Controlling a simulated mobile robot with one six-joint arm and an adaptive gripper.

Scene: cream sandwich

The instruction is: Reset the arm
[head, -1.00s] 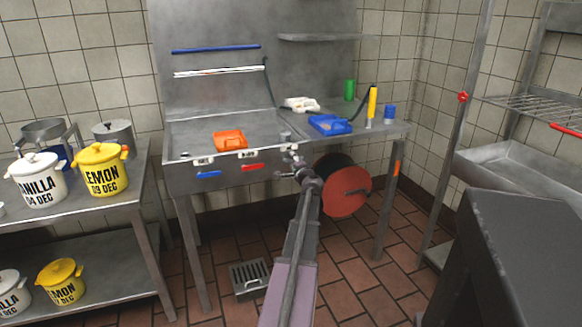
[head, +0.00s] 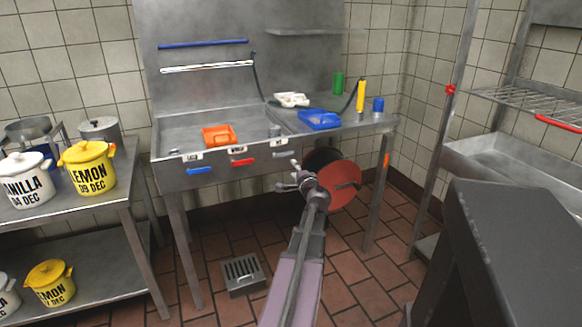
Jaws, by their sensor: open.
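My gripper (head: 289,176) is at the end of my arm, which reaches forward from the bottom middle of the head view. Its fingers are spread apart with nothing between them. It is in front of the steel sink table (head: 180,184), just below the front edge, and appears apart from it.
On the sink table are an orange item (head: 218,135), a blue item (head: 319,120) and a yellow-handled sprayer (head: 360,96). Left, a steel table holds a yellow lemon pot (head: 88,170) and a white pot (head: 24,178). A floor drain (head: 243,273) lies below. The tiled floor between is clear.

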